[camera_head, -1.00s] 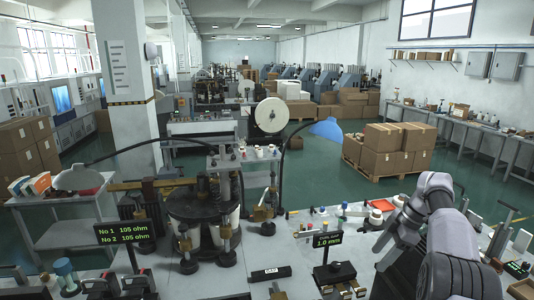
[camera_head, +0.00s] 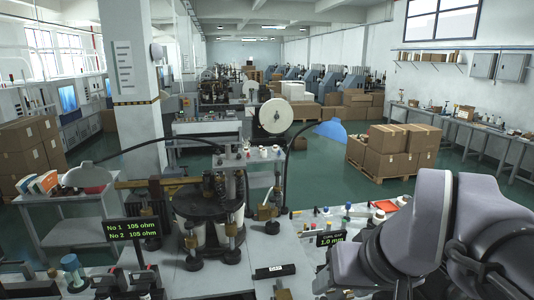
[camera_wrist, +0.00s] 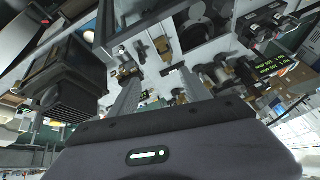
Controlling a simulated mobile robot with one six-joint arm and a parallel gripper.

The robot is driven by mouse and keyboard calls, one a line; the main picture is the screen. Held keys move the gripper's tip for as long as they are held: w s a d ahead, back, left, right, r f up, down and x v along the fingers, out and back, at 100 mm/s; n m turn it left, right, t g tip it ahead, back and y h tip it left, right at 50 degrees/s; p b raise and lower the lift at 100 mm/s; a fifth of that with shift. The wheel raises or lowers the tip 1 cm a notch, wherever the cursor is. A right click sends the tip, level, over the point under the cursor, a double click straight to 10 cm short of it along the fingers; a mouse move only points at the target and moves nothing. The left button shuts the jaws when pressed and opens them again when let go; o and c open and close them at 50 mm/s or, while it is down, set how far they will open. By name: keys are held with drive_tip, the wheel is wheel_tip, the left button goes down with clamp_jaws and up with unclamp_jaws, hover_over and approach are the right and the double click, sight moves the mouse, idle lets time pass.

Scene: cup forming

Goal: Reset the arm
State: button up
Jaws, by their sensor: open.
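My arm (camera_head: 440,225) fills the lower right of the head view, bent and close to the camera. My gripper is not visible in the head view, hidden behind or below the arm links. In the wrist view my gripper (camera_wrist: 158,82) shows its two grey fingers spread apart, with nothing between them. The wrist view is tilted, and the bench with its equipment lies beyond the fingers.
The round forming machine (camera_head: 208,205) stands on the bench at centre left. Stacked cartons (camera_head: 392,150) sit on a pallet behind. The green floor beyond is partly clear.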

drive_tip(key=s+a+f+m+t, duration=0.1)
drive_tip(key=s+a+f+m, duration=0.2)
drive_tip(key=s, duration=0.4)
drive_tip(key=s+d+f+m+g+b, duration=0.1)
drive_tip(key=s+f+b, duration=0.2)
drive_tip(key=f+b, duration=2.5)
drive_tip(key=shift+s+d+f, duration=0.15)
drive_tip(key=shift+f, duration=2.3)
